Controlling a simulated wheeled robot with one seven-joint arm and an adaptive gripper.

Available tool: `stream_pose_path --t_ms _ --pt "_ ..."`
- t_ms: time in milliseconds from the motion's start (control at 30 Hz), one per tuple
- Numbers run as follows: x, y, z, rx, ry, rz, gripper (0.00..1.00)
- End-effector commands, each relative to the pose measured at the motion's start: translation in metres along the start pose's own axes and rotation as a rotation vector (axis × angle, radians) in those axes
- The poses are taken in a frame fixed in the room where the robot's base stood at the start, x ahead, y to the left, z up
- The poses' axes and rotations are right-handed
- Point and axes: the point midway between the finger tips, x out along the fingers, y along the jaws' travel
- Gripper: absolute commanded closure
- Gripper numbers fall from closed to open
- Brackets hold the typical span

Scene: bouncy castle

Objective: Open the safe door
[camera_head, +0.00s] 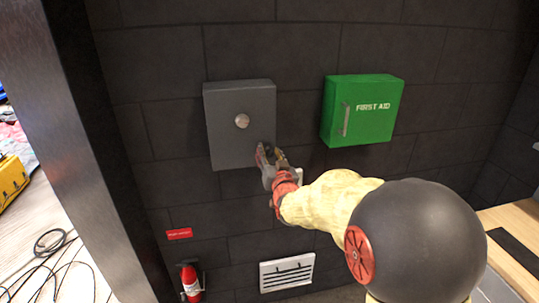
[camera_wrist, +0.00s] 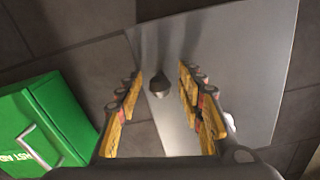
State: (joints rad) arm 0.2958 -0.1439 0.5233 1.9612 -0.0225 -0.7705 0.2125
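The safe is a grey wall box (camera_head: 222,139) with a flat front and a round silver knob (camera_head: 242,120) near its middle. Its door looks closed. My gripper (camera_head: 268,156) is in front of the box's lower right edge, below and right of the knob. I cannot tell the exact gap from fingertips to knob.
A green first aid box (camera_head: 362,110) with a handle hangs right of the safe; it also shows in the wrist view (camera_wrist: 45,125). Below are a white vent (camera_head: 287,273) and a red extinguisher (camera_head: 190,283). A wooden counter (camera_head: 510,225) stands at right. A door frame is at left.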

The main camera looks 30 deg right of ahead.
Motion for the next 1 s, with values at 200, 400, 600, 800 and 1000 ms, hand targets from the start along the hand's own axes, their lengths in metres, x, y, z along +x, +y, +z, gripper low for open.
stream_pose_path --t_ms 200,400,600,800,1000 --pt "-0.0002 0.0 0.0002 0.0 0.0 0.0 0.68" --pt "-0.0003 0.0 0.0002 0.0 0.0 0.0 0.79" --pt "-0.0004 0.0 0.0003 0.0 -0.001 0.0 0.91" --pt "-0.0004 -0.0001 0.0002 0.0 -0.001 0.0 1.0" --pt "-0.0003 -0.0001 0.0003 0.0 -0.001 0.0 1.0"
